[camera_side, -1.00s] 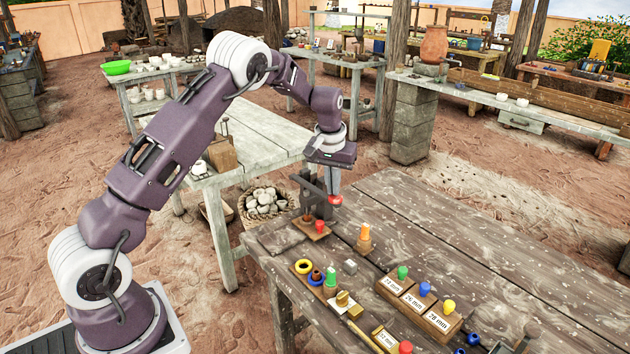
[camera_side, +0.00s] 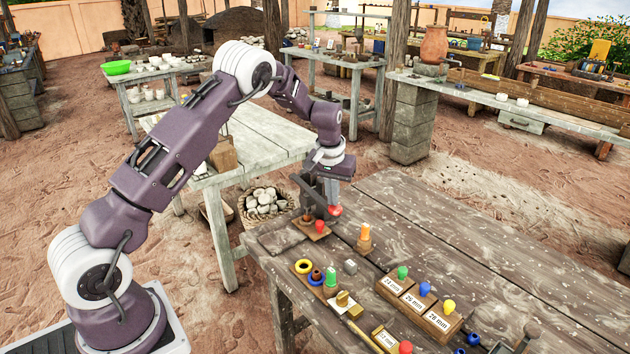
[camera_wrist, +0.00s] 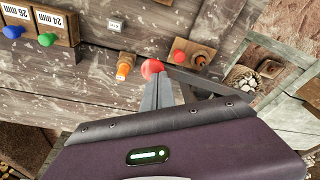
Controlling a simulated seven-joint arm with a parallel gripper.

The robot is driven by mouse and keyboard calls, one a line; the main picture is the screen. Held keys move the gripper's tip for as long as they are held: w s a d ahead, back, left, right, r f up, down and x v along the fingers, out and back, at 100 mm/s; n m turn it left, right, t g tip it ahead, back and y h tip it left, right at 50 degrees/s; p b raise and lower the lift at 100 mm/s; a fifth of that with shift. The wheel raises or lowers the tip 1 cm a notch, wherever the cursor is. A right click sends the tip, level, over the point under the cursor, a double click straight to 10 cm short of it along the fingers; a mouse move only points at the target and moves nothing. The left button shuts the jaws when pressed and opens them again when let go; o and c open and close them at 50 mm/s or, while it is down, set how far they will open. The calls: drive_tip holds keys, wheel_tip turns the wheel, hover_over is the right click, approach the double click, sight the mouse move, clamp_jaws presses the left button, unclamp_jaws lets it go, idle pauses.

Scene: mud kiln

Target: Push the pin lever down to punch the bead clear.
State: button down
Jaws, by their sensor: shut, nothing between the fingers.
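The pin lever (camera_side: 318,198) is a dark bar on a dark upright stand at the table's far left corner. It ends in a red ball knob (camera_side: 334,211). The lever bar (camera_wrist: 198,81) and red knob (camera_wrist: 152,68) also show in the wrist view. My gripper (camera_side: 332,202) is shut and empty, its fingertips (camera_wrist: 157,82) right at the knob; whether they touch it I cannot tell. A small wooden block with a red peg (camera_side: 319,226) sits just below the lever. I cannot make out the bead.
An orange-topped peg on a wooden base (camera_side: 364,238) stands right of the lever. Labelled blocks with coloured knobs (camera_side: 428,310) line the front right. A wooden tray with rings (camera_side: 303,267) lies at the front. The table's back right (camera_side: 480,230) is clear.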

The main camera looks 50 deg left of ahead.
wheel_tip(320, 180, up, 12)
drive_tip(key=shift+r, duration=0.25)
idle(0.9)
